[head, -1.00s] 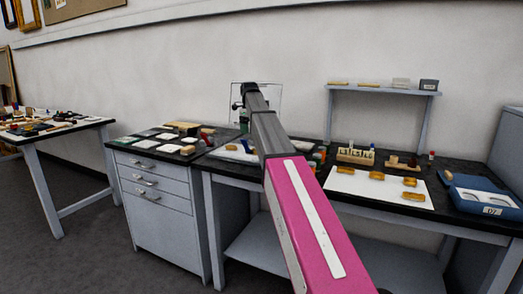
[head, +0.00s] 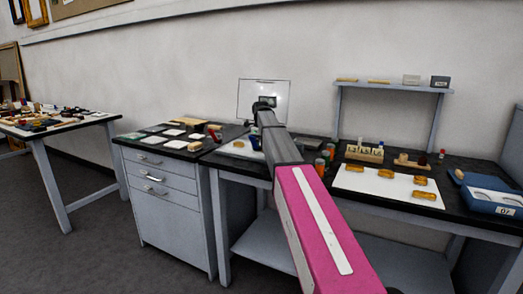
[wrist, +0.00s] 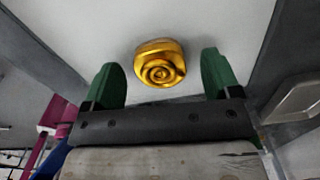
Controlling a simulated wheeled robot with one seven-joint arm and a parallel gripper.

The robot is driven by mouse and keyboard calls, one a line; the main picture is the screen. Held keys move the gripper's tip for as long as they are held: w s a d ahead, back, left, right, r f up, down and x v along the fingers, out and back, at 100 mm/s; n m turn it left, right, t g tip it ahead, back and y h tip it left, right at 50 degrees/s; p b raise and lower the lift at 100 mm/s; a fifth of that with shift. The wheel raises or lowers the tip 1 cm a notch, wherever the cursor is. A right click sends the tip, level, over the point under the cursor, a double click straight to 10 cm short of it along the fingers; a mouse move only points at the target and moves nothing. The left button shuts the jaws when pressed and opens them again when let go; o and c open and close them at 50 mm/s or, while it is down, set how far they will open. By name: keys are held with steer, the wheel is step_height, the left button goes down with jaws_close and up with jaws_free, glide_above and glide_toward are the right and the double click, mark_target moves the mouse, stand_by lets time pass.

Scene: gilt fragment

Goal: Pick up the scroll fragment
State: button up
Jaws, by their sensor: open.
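The scroll fragment (wrist: 160,62) is a small glossy gold piece with a raised spiral, lying on a white surface in the wrist view. My gripper (wrist: 160,73) is open, its two green fingers to the left and right of the fragment in the picture. The fragment shows just beyond and between the fingertips, and I see no contact. The height gap is hard to judge. In the head view my arm hides the gripper. A small gold piece (head: 239,144) shows left of the arm; I cannot tell if it is the same fragment.
Several gold pieces lie on a white sheet (head: 352,184) at the right of the bench. A blue case (head: 487,196) stands at its right end, a wooden rack (head: 364,153) behind the sheet. A drawer cabinet (head: 167,204) adjoins the left.

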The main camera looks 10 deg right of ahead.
steer(key=shift+f, duration=0.4)
steer(key=c, duration=1)
steer(key=shift+r, duration=0.1)
